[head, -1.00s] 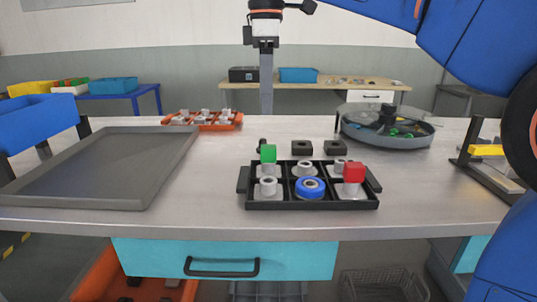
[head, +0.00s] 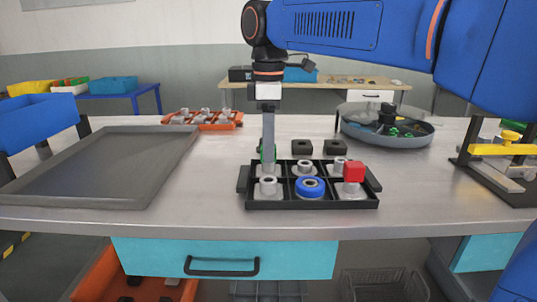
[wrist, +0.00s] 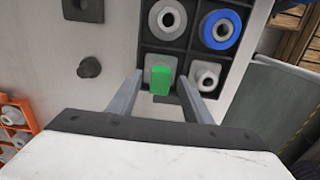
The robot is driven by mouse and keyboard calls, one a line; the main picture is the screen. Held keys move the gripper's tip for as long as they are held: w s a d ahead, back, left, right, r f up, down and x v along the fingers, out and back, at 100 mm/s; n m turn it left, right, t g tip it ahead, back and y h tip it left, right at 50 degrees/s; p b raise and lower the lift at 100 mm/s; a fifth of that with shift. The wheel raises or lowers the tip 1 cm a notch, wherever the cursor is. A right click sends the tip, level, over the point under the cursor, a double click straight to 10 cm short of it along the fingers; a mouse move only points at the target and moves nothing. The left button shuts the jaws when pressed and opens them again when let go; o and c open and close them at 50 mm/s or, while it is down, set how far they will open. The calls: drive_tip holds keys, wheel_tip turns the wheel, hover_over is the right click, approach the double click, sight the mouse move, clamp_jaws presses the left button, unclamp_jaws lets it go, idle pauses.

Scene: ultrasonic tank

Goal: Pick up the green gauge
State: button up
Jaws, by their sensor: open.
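The green gauge (wrist: 161,82) is a small green block standing at a compartment of the black divided tray (wrist: 193,48). In the head view it is almost wholly hidden behind a finger, with a thin green edge (head: 274,153) showing. My gripper (wrist: 160,80) is open, pointing down, with one finger on each side of the green gauge. A gap shows between each finger and the gauge. In the head view my gripper (head: 268,160) is over the tray's back left compartment.
The tray (head: 312,203) also holds grey bushings, a blue ring (head: 310,187) and a red block (head: 354,171). Two dark blocks (head: 302,147) stand behind it. A grey tray (head: 105,165) lies left, a round tank (head: 387,128) back right, a yellow-clamped fixture (head: 500,150) far right.

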drive_tip(key=shift+c, duration=0.3)
clamp_jaws()
wheel_tip(320, 180, up, 10)
idle(0.5)
